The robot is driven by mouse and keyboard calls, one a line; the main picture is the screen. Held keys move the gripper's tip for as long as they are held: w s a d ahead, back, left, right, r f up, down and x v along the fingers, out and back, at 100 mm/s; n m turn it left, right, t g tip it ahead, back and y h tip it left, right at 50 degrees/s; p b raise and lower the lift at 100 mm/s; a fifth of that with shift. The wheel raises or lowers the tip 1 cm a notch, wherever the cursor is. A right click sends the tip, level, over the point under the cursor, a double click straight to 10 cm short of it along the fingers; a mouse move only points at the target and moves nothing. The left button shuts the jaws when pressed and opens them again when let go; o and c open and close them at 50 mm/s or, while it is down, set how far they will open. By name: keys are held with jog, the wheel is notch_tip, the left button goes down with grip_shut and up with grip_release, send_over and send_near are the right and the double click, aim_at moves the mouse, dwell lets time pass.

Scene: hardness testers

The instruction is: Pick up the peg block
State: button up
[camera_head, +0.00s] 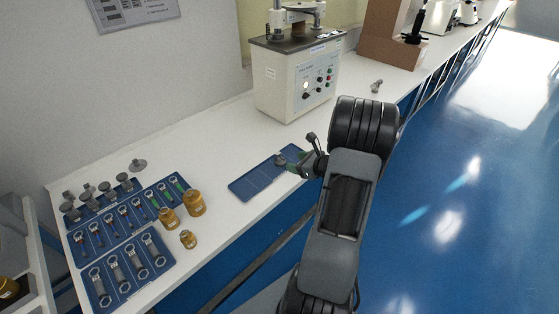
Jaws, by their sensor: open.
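My gripper (301,158) is open at the end of my dark arm, low over the right end of a small blue tray (251,185) on the white bench. A small grey piece (281,160) with a round top sits at that end of the tray, right at the fingertips. A bit of green shows between it and the gripper. This piece may be the peg block, but it is too small to be sure. Part of it is hidden by the gripper, and I cannot tell whether the fingers touch it.
A larger blue tray set (146,239) with several grey and green-marked tools lies at left. Brass cylinders (194,203) stand on its right side. A white tester (294,81) stands behind my gripper. A small metal part (376,86) lies farther right.

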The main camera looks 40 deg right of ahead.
aim_at(279, 156)
jog(key=shift+w+d+f+m+t+h, duration=0.15)
jog(key=shift+d+f+m+h, duration=0.1)
jog(key=shift+d+f+m, duration=0.3)
jog(key=shift+w+d+f+m+t+h, duration=0.15)
jog(key=shift+d+f+m+h, duration=0.15)
jog(key=shift+d, duration=0.35)
jog(key=x, duration=0.5)
jog(key=shift+w+f, duration=0.2)
jog(key=shift+w, duration=0.15)
jog(key=shift+p+x, duration=0.8)
jog(key=shift+x, duration=2.6)
jog(key=shift+s, duration=0.15)
grip_shut()
